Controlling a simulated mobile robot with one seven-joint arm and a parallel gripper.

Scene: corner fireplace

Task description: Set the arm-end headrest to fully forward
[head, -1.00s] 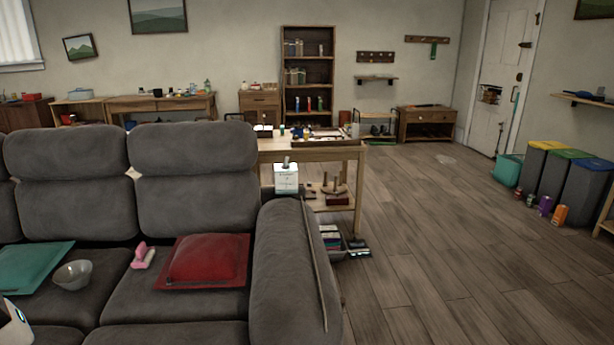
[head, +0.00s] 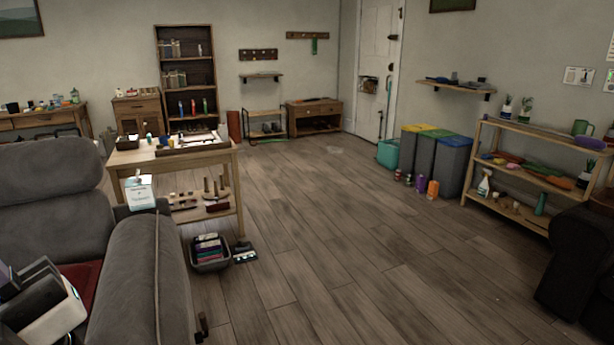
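The grey sofa's arm-end headrest (head: 47,165) is a rounded cushion at the left edge of the head view. It sits on top of the backrest (head: 45,225) beside the sofa arm and looks upright; its exact tilt is hard to tell. The sofa's armrest (head: 140,275) runs toward me, right of the seat. What looks like my gripper (head: 22,275), white with dark parts, is at the lower left, in front of the seat and apart from the headrest. It is partly cut off, and its opening is unclear.
A wooden table (head: 200,160) stands behind the sofa arm, with a white box (head: 140,192) near its corner. A bin (head: 210,252) of coloured items sits on the floor. A dark lever (head: 203,325) shows beside the armrest. The wooden floor (head: 350,240) is widely clear.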

